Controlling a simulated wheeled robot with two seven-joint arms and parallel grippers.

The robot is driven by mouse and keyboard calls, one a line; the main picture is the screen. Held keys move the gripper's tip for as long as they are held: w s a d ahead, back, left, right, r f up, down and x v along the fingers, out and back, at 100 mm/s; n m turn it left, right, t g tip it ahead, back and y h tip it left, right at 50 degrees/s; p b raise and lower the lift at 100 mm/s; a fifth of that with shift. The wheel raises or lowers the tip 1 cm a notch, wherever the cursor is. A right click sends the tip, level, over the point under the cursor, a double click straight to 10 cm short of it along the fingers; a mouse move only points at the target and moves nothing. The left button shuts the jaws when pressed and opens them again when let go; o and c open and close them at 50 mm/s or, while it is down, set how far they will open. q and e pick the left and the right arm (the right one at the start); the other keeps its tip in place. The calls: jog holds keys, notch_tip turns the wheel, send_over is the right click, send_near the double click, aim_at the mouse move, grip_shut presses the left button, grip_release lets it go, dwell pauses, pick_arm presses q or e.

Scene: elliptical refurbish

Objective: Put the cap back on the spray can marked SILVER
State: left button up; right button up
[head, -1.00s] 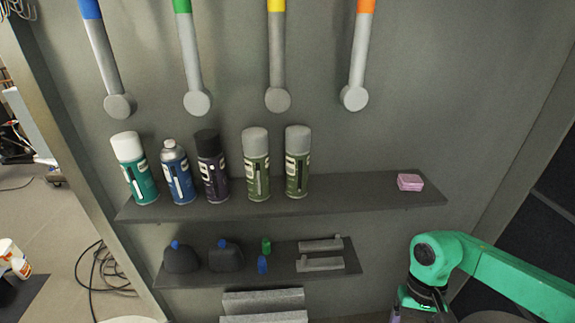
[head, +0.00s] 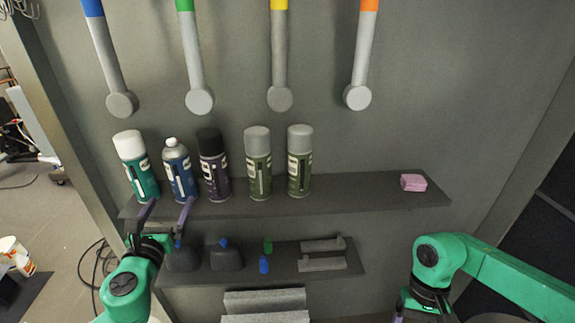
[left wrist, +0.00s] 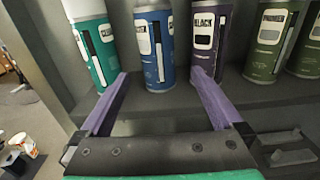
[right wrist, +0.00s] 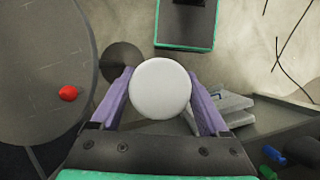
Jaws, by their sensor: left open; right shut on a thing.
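The blue can (head: 180,172) stands upright on the upper shelf, second from left, its pale nozzle top bare. In the left wrist view the blue can (left wrist: 154,48) is straight ahead, its label too small to read surely. My left gripper (head: 166,211) is open and empty, just in front of and below that can, fingers apart, not around it. My right gripper (right wrist: 160,82) is shut on a pale round cap (right wrist: 160,90), seen end-on between its fingers. In the head view my right gripper is mostly cut off at the bottom edge, and the cap is hidden.
A green can (head: 137,167) with white cap stands left of the blue can, a black-capped BLACK can (head: 214,166) close on its right. Two grey-capped olive cans (head: 257,165) stand further right. A pink block (head: 413,183) lies on the right of the upper shelf (head: 360,193).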

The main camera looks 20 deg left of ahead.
aim_at(179, 184)
pick_arm(q)
jog(key=shift+w+r, duration=0.1)
jog(key=p+x, duration=0.1)
jog(key=x, duration=0.5)
jog(key=shift+a, duration=0.15)
pick_arm(e)
jog(key=shift+r, duration=0.55)
pick_arm(q)
jog(key=shift+w+a, duration=0.1)
jog(key=shift+w, duration=0.25)
pick_arm(e)
jog(key=shift+w, duration=0.1)
pick_arm(q)
jog(key=shift+s, duration=0.1)
pick_arm(e)
jog(key=shift+s, duration=0.2)
pick_arm(q)
jog(key=x, duration=0.3)
jog(key=f+x, duration=0.1)
jog(key=x, duration=0.1)
jog(key=shift+a+p, duration=0.2)
jog(key=shift+p, duration=0.2)
pick_arm(e)
jog(key=shift+w+r, duration=0.15)
jog(key=shift+r, duration=0.15)
pick_arm(q)
jog(key=shift+r, duration=0.1)
